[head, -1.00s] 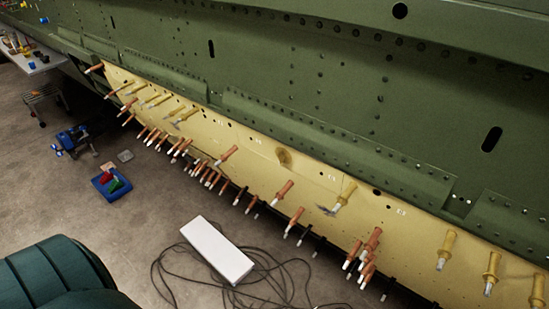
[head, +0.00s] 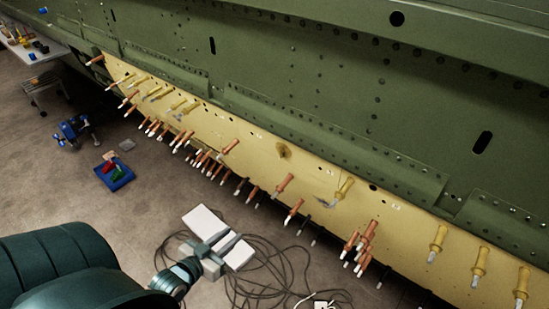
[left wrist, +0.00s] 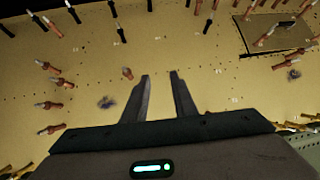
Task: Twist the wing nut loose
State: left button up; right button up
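The yellow skin panel (head: 258,146) runs diagonally along the green fuselage and carries many fasteners. A yellow fastener (head: 345,188) right of the panel's middle has a grey wing-like piece (head: 328,203) at its lower end, which looks like a wing nut. My left gripper (head: 228,250) is low in front of the panel, apart from it. In the left wrist view, its two fingers (left wrist: 163,78) are spread with nothing between them. Blurred dark shapes left of the fingers (left wrist: 106,102) and at the right (left wrist: 293,75) may be wing nuts; I cannot tell. My right gripper is out of view.
Copper and yellow fasteners, such as this copper one (head: 283,184), stick out of the panel. A blue tray (head: 115,176) and a table (head: 32,55) stand left.

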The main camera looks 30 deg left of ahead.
pick_arm(q)
jog(key=d+r+t+h, duration=0.1)
jog(key=r+t, duration=0.1)
jog(key=r, duration=0.9)
jog(key=d+r+m+t+h, duration=0.1)
jog(key=d+r+t, duration=0.1)
jog(key=r, duration=1)
jog(key=shift+d+r+m+p, duration=0.2)
jog(key=shift+m+p, duration=0.1)
jog(key=shift+p, duration=0.15)
jog(key=shift+w, duration=0.2)
jog(key=p, duration=0.6)
send_near(281, 152)
jog(key=w+r, duration=0.1)
jog(key=w, duration=0.6)
jog(key=shift+w+d+r, duration=0.1)
jog(key=shift+w+d, duration=0.05)
jog(key=shift+w, duration=0.1)
